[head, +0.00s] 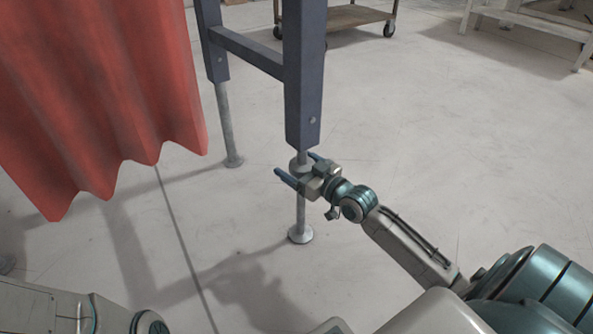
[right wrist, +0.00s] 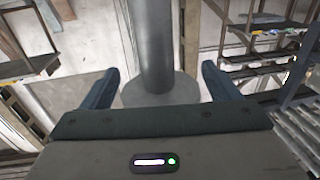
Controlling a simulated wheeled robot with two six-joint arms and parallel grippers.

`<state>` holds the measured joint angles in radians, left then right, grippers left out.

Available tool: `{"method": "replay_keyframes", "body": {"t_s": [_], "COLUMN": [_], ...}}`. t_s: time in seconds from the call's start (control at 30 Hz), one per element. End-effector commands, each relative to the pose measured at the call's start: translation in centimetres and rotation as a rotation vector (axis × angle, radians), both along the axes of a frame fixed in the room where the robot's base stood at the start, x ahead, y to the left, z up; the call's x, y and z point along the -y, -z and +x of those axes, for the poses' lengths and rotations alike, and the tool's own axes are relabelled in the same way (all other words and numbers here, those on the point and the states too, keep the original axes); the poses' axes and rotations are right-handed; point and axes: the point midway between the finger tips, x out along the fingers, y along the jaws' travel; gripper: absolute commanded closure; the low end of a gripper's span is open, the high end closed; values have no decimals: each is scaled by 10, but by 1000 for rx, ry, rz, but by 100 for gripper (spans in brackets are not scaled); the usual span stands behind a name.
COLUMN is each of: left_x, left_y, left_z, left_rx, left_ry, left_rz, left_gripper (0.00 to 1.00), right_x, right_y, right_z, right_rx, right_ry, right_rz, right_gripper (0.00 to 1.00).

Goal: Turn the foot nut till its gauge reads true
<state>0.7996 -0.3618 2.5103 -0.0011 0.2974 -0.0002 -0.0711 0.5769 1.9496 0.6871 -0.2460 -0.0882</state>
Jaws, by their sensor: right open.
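The foot nut (head: 299,165) is a small round grey collar on the threaded foot just below the blue-grey leg (head: 303,100). My right gripper (head: 294,164) is open at the nut's height, with one blue finger on either side of it. In the right wrist view the grey rod (right wrist: 153,45) stands between the open fingers (right wrist: 160,73). A wide round grey disc (right wrist: 158,93) at the rod's end, apparently the nut, lies between the fingers, with small gaps at both sides. No gauge can be made out. My left gripper is not in view.
The foot's round pad (head: 300,234) rests on the pale floor. A red curtain (head: 100,100) hangs at the left. A second leg (head: 215,60) with its own foot stands behind, joined by a crossbar (head: 246,52). A wheeled cart (head: 345,18) is at the back.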

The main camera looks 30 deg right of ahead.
Motion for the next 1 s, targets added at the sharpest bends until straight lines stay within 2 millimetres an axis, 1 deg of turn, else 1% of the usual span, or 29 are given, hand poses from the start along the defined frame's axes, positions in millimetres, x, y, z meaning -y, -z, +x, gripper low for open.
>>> {"method": "replay_keyframes", "body": {"t_s": [0.33, 0.47, 0.5, 0.57, 0.77, 1.0], "left_x": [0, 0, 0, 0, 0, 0], "left_y": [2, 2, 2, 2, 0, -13], "left_z": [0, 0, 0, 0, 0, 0], "left_rx": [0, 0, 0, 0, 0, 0], "left_ry": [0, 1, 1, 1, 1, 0], "left_rz": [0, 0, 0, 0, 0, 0], "left_gripper": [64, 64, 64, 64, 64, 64], "right_x": [-1, -1, -1, -1, -1, 1], "right_y": [-1, -1, -1, -1, -1, -4], "right_z": [3, 3, 3, 3, 3, 4], "right_rx": [0, 0, 0, 0, 0, 1], "right_ry": [0, 0, 0, 0, 2, 20], "right_rz": [-1, -1, -1, 0, 0, 3], "right_gripper": [17, 43, 50, 62, 62, 62]}}
